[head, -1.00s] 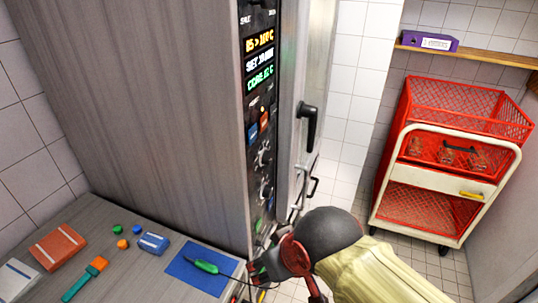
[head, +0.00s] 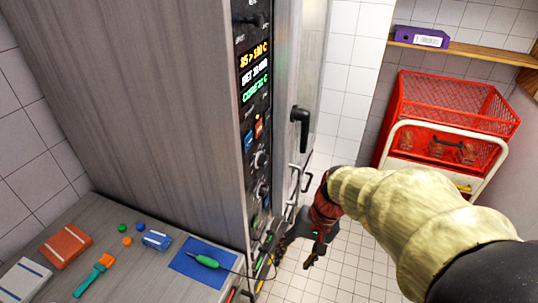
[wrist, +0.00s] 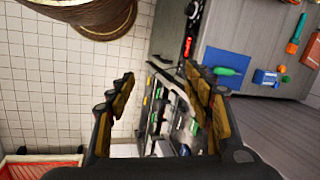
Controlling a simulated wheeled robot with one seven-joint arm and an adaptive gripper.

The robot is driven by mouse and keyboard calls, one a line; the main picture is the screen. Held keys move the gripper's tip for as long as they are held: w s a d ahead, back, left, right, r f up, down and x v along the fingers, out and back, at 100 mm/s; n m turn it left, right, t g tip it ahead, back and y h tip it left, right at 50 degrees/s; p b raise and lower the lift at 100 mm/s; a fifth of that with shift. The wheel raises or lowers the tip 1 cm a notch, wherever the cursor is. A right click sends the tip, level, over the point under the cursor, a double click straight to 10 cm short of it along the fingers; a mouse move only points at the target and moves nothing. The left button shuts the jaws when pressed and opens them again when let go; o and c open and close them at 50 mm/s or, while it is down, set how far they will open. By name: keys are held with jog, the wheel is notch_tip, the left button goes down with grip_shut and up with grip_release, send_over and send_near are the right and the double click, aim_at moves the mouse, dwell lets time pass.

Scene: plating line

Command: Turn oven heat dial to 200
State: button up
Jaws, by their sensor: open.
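The tall grey oven (head: 150,100) fills the left and middle of the head view. Its narrow black control panel (head: 249,108) has orange, white and green display lines, whose digits are too blurred to read surely. A knob sits at the panel's top (head: 257,20), and two round dials, an upper dial (head: 260,160) and a lower dial (head: 263,191), sit lower down. I cannot tell which is the heat dial. My gripper (head: 294,252) is below and right of the dials, apart from them. In the wrist view its jaws (wrist: 158,88) are open and empty, with the panel beyond them.
A grey counter (head: 110,220) at lower left bears a blue mat (head: 190,265) with a green probe (head: 205,261) and its cable. The oven's black door handle (head: 300,128) projects right of the panel. A red cart (head: 450,105) stands at right on open tiled floor.

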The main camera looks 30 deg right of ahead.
jog(key=w+d+m+t+y+p, duration=0.2)
jog(key=w+t+y+p, duration=0.1)
jog(key=w+y, duration=0.25)
jog(key=n+t, duration=0.7)
jog(key=t, duration=0.4)
send_near(266, 161)
jog(key=w, duration=0.2)
jog(key=p+x, duration=0.1)
jog(key=x, duration=0.6)
jog(key=shift+a+f+p, duration=0.25)
jog(key=shift+a+p, duration=0.1)
jog(key=shift+p, duration=0.05)
jog(key=shift+s, duration=0.1)
jog(key=shift+c, duration=1.4)
jog(key=c, duration=0.9)
